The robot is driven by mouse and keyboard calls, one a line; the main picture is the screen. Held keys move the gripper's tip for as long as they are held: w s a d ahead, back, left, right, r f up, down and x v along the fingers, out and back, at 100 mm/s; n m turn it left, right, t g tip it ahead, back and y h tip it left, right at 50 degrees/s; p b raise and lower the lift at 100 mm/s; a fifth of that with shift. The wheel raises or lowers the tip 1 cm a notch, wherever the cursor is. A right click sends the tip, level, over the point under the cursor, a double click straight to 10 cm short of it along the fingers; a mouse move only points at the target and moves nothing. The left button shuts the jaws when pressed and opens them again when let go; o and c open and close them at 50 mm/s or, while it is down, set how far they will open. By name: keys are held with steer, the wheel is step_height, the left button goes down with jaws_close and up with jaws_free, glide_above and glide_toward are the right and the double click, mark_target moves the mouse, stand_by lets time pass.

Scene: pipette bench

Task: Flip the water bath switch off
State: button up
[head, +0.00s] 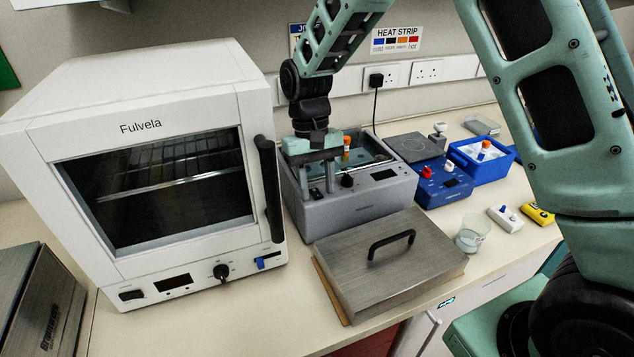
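The water bath (372,207) is a grey box with an open water-filled top, standing right of the white oven. An orange-capped item (346,142) stands in its basin. Its front panel has a black knob (347,181) and a dark display (383,175). A small dark switch (316,193) seems to sit at the panel's left, too small to read its position. My gripper (317,187) points down over the bath's front left, its two dark fingers apart with nothing visible held between them. Whether it touches the panel I cannot tell.
The white oven (190,262) with its black handle stands close at left. A metal lid (385,262) lies in front of the bath. At right are a blue device (440,190), a blue tray (497,168), a beaker (472,233) and a yellow item (538,214).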

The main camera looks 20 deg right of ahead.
steer(key=b+v, duration=0.2)
steer(key=v, duration=1.5)
steer(key=shift+r, duration=0.2)
